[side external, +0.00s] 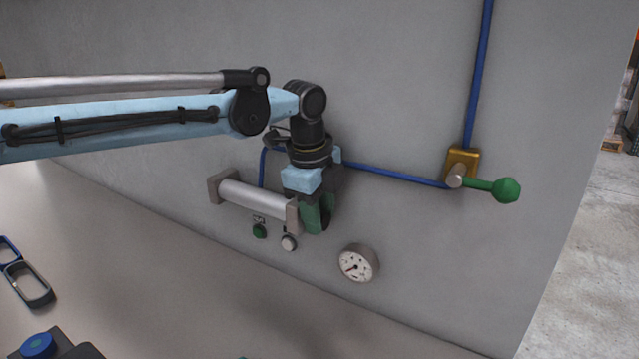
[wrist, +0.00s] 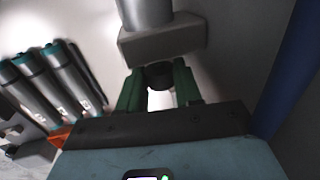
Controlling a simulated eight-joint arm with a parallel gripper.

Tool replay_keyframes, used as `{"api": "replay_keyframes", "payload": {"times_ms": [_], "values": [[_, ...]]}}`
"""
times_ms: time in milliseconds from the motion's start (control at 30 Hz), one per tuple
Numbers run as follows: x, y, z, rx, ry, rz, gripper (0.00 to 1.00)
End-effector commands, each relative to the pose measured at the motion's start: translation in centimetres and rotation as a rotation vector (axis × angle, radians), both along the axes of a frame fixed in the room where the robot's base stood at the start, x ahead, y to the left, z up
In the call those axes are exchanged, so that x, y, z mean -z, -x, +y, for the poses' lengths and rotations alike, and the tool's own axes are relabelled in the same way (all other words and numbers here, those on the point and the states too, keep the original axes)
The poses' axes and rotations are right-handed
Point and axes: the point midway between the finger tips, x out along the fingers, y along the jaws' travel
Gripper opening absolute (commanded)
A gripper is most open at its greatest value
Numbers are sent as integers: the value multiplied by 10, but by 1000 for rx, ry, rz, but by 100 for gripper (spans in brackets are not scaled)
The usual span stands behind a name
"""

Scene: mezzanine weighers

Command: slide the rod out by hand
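A silver cylinder (side external: 253,199) with grey end blocks is mounted on the grey wall; it shows at the top of the wrist view (wrist: 147,12). The dark rod end (wrist: 158,75) sticks out just past the near end block (wrist: 162,42). My gripper (wrist: 159,86) has its green fingers on both sides of the rod end, with no clear gap beside it. In the side view my gripper (side external: 318,212) is at the cylinder's right end, and its fingers hide the rod.
A brass valve (side external: 462,162) with a green-knobbed lever (side external: 507,190) and blue tubing (side external: 395,174) is at right. A gauge (side external: 358,264), a green button (side external: 259,231) and a white button (side external: 288,242) sit below. Several teal-capped cylinders (wrist: 62,75) show left in the wrist view.

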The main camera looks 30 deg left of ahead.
Motion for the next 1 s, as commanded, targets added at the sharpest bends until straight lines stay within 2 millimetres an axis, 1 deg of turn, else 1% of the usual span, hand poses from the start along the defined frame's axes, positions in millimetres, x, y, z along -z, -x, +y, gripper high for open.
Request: {"api": "replay_keyframes", "payload": {"times_ms": [33,100,133,300,367,467,600,733,833,1000], "values": [[0,0,0,0,0,1,13],[0,0,0,0,0,1,3],[0,0,0,0,0,1,0],[0,1,0,0,0,2,0],[0,0,-4,2,0,2,0],[0,0,-20,5,0,2,0],[0,0,-55,8,0,1,0],[0,0,-80,5,2,0,0],[-1,0,-89,4,3,0,0],[-1,0,-90,2,4,0,0]]}}
